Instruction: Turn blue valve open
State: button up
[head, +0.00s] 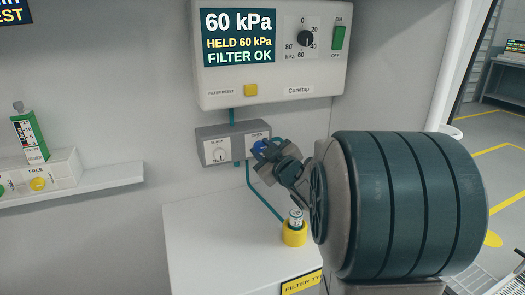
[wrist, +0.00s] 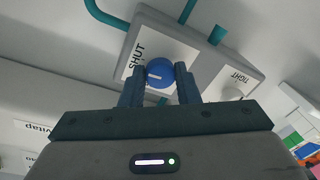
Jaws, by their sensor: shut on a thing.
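The blue valve (head: 257,147) is a round knob on the right half of a small grey box (head: 206,131) on the wall. The label above it in the head view appears to read OPEN. In the wrist view the blue valve (wrist: 160,70) sits between the two fingers of my gripper (wrist: 158,82), which is shut on it. A short white mark on the knob points left in that view, near the word SHUT. In the head view my gripper (head: 268,155) and arm hide part of the knob.
A white knob (head: 219,154) is on the box's left half. Above hangs a display unit (head: 270,90) reading 60 kPa, HELD 60 kPa, FILTER OK. Below, a yellow holder (head: 294,236) with a small cylinder stands on a white cabinet (head: 215,235). A shelf (head: 110,182) is at left.

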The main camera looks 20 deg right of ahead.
jog(key=shift+f+n+b, duration=0.15)
jog(key=shift+n+b, duration=0.15)
jog(key=shift+b, duration=0.15)
jog(key=n+b, duration=0.3)
jog(key=shift+f, duration=0.1)
jog(key=n+b, duration=0.3)
jog(key=n, duration=0.1)
jog(key=shift+g+h+b, duration=0.3)
jog(key=shift+g+b, duration=0.1)
jog(key=n+b, duration=0.3)
jog(key=n, duration=0.1)
jog(key=shift+a, duration=0.1)
jog(key=shift+r+n+h+b, duration=0.2)
jog(key=shift+n+h+b, duration=0.3)
jog(key=shift+n+b, duration=0.9)
jog(key=shift+n+p, duration=0.35)
jog(key=shift+n, duration=0.15)
jog(key=o, duration=1)
jog(key=shift+c, duration=0.2)
jog(key=shift+r, duration=0.1)
